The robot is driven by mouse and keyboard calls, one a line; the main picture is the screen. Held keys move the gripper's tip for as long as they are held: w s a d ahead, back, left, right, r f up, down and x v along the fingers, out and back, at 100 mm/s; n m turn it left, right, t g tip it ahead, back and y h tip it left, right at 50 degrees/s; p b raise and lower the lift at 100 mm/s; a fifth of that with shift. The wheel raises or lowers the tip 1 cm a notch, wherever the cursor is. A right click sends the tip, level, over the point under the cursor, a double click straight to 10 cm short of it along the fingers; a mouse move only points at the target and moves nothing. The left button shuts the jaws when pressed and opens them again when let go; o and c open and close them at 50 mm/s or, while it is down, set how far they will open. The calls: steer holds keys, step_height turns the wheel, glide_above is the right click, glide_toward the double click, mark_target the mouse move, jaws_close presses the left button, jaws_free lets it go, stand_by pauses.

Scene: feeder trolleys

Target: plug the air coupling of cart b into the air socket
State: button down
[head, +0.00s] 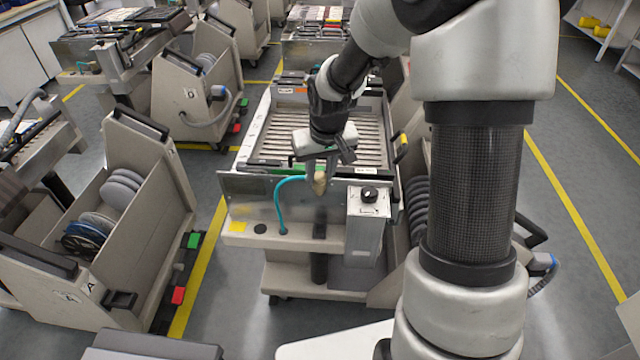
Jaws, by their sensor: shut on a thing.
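A feeder trolley (232,184) stands in the middle of the head view, slatted top towards me. I cannot read a letter on it, so I cannot confirm it is cart b. A teal air hose (278,205) rises from its front ledge and curves right to a tan coupling (319,184). My gripper (320,174) points down and is shut on the coupling, just in front of the trolley's front panel. The coupling's tip is small and partly covered by the fingers. I cannot make out the air socket for certain.
A grey box with a black knob (369,194) stands close right of my gripper. Trolley A (150,190) is at the left and trolley D (185,100) behind it. Yellow floor lines (200,285) and open floor lie between them. My arm covers the right side.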

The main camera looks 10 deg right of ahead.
mark_target(320, 176)
steer(key=shift+r+p, duration=1.3)
steer(key=shift+r, duration=1.1)
